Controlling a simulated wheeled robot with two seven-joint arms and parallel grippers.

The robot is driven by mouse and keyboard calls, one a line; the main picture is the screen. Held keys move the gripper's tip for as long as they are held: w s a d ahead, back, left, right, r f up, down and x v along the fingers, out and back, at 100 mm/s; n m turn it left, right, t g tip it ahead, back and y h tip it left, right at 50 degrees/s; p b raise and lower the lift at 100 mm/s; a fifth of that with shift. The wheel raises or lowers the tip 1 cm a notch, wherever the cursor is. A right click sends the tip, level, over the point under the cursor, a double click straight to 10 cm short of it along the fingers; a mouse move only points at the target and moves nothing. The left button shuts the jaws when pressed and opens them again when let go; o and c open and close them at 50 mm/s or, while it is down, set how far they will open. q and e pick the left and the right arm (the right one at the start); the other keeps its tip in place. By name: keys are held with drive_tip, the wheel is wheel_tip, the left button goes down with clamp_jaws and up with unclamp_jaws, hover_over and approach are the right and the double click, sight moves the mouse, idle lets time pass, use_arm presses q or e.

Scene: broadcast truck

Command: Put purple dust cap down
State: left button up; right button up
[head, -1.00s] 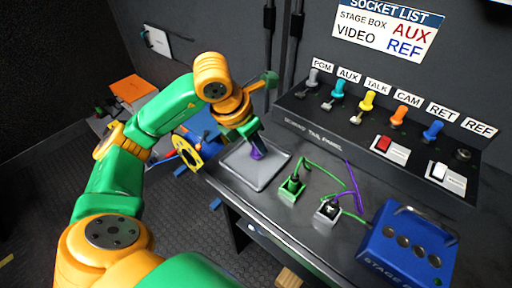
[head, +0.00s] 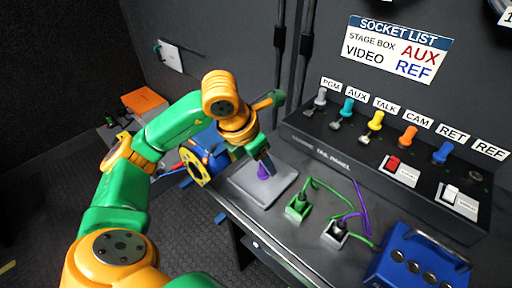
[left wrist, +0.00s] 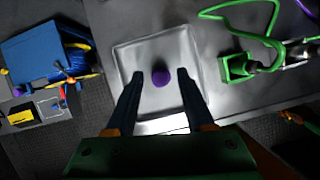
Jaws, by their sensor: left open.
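The purple dust cap (left wrist: 160,77) rests on the grey square tray (left wrist: 126,57) in the left wrist view, between my open fingertips and apart from both. In the head view the purple cap (head: 263,172) shows just under my left gripper (head: 262,160), over the same tray (head: 284,185) at the bench's left end. My left gripper (left wrist: 158,76) is open, with one finger on each side of the cap.
A green connector block (head: 298,208) and a grey one (head: 335,233) with green and purple cables stand right of the tray. The blue stage box (head: 420,260) is at the front right. The tail panel (head: 380,165) with coloured plugs runs along the back.

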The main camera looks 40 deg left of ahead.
use_arm(q)
drive_tip(key=p+v, duration=0.2)
drive_tip(key=v, duration=0.8)
drive_tip(key=shift+s+r+p, duration=0.2)
drive_tip(key=shift+r+p, duration=0.15)
